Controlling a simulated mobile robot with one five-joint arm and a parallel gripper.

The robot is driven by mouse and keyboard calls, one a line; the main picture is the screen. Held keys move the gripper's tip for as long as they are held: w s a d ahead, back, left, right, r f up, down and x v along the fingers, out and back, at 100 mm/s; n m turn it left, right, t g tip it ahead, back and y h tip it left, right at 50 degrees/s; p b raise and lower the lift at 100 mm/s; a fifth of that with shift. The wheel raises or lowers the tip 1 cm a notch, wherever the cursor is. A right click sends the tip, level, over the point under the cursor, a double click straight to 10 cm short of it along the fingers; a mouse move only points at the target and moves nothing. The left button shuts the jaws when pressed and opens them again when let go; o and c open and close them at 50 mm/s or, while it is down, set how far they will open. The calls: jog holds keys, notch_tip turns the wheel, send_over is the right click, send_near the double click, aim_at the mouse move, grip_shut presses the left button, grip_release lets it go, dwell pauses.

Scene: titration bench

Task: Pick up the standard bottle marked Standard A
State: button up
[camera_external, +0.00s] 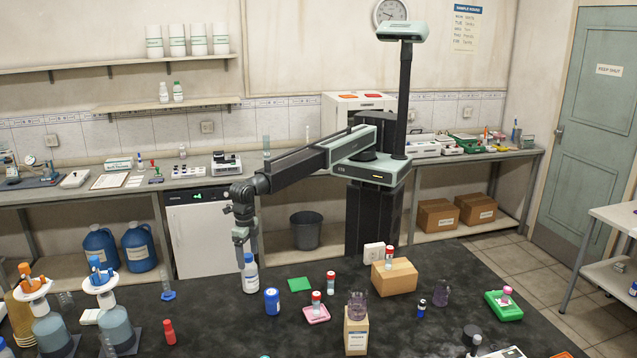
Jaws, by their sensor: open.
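My gripper (244,248) points down over the front dark bench, with its jaws open. A white bottle (250,280) with a label stands upright directly under it. The jaws are at or just around the bottle's top; I cannot tell whether they touch it. Several small red-capped bottles stand on the bench, one (330,283) near the middle and one (316,304) on a pink tray. The labels are too small to read, so I cannot tell which bottle is marked Standard A.
A blue jar (272,301) stands close to the right of the white bottle, and a green pad (299,284) lies beyond it. A cardboard box (395,278) and a box with a purple beaker (357,305) stand further right.

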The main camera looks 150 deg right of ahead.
aim_at(249, 270)
jog(key=f+b, duration=0.4)
jog(key=f, duration=0.1)
jog(key=f+b, duration=0.2)
jog(key=shift+s+d+f, duration=0.1)
jog(key=shift+d+f, duration=0.1)
jog(key=shift+d, duration=0.05)
jog(key=shift+r, duration=0.2)
grip_shut()
